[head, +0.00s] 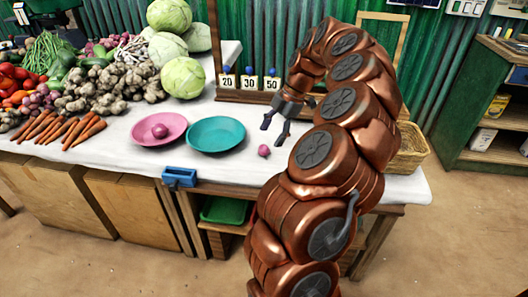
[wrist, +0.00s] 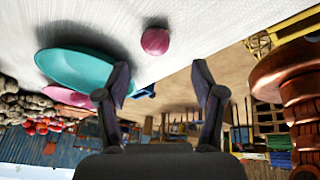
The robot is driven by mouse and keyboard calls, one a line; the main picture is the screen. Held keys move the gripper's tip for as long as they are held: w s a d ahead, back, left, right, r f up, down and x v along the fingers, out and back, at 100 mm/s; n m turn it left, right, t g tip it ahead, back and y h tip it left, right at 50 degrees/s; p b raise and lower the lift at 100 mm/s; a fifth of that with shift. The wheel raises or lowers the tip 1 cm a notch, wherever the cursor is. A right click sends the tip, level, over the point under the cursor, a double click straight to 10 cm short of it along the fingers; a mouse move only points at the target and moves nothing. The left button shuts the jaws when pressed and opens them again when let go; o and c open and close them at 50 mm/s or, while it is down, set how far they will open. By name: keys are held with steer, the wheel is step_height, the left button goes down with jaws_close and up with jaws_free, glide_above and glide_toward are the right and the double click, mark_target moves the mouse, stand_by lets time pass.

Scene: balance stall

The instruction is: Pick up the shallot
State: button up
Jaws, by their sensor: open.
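A small purple-pink shallot (head: 264,151) lies on the white tablecloth, right of the teal dish (head: 216,148). It also shows in the wrist view (wrist: 155,41), beyond and between the fingertips, apart from them. Another similar shallot (head: 159,131) lies in the pink dish (head: 137,134). My gripper (head: 275,132) is open and empty, pointing down above the table near the loose shallot. Its two spread fingers show in the wrist view (wrist: 162,82), with nothing between them. The teal dish is also in the wrist view (wrist: 62,68).
Piled vegetables, carrots (head: 84,131) and cabbages (head: 183,78) fill the table's left and back. Cards (head: 249,82) numbered 20, 30 and 50 stand behind the dishes. A wicker basket (head: 410,150) is at the right end. The cloth around the loose shallot is clear.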

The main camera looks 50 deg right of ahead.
mark_target(264, 150)
steer(key=x, duration=0.3)
steer(key=d+x, duration=0.1)
steer(key=x, duration=0.1)
steer(key=shift+w+f, duration=0.1)
steer(key=shift+w, duration=0.1)
steer(key=shift+w+a+f, duration=0.1)
steer(key=shift+a+f, duration=0.15)
steer(key=shift+f, duration=0.1)
steer(key=c, duration=1)
steer(key=shift+o, duration=0.2)
steer(key=shift+r, duration=0.1)
